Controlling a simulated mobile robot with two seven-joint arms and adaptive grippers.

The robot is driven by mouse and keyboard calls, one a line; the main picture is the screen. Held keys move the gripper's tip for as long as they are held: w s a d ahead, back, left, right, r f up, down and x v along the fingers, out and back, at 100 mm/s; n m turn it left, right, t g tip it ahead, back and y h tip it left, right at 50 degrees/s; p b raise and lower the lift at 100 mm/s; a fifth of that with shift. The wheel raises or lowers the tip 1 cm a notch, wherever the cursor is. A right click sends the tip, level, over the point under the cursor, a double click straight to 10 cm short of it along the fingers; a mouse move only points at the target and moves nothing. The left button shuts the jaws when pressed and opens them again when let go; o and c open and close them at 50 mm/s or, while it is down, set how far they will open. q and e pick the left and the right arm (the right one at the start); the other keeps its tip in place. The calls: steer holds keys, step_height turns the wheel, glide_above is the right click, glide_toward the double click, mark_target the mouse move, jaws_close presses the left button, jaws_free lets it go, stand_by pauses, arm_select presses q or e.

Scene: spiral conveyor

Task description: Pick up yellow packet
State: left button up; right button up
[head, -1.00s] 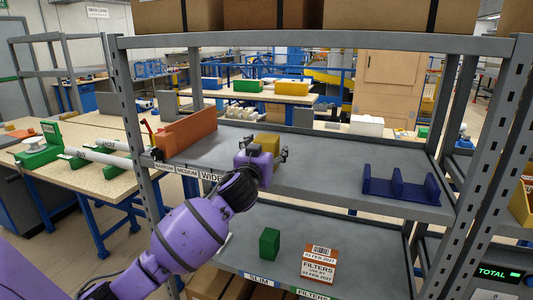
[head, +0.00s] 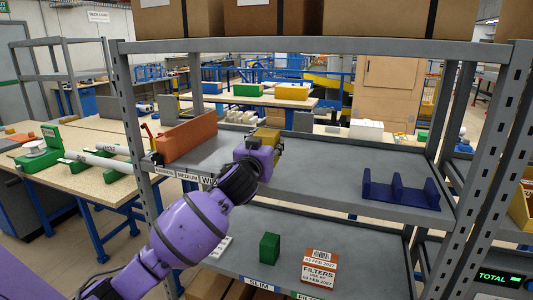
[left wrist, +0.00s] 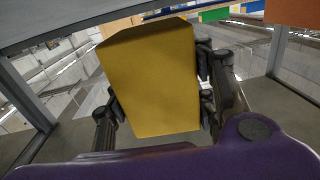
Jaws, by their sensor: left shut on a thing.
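The yellow packet (head: 269,133) is on the far side of my left gripper, over the middle shelf, and is partly hidden by it in the head view. In the left wrist view the yellow packet (left wrist: 150,80) fills the middle, slightly tilted, with a dark finger on each side. My left gripper (left wrist: 160,90) is shut on it. In the head view the left gripper (head: 268,146) and its purple arm cover the shelf's front edge. I cannot tell whether the packet is clear of the shelf. My right gripper is not in view.
The grey middle shelf (head: 320,175) holds an orange block (head: 187,135) left of the gripper and a blue divided holder (head: 400,190) at right. Below are a green box (head: 270,247) and a filters box (head: 320,266). Uprights and an upper shelf (head: 330,42) frame the space.

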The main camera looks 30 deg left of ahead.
arm_select(q)
steer(key=s+d+r+p, duration=0.1)
steer(key=s+d+r, duration=0.5)
steer(key=s+r, duration=0.3)
steer(key=s, duration=0.3)
steer(key=shift+s+r, duration=0.3)
steer(key=shift+r, duration=0.1)
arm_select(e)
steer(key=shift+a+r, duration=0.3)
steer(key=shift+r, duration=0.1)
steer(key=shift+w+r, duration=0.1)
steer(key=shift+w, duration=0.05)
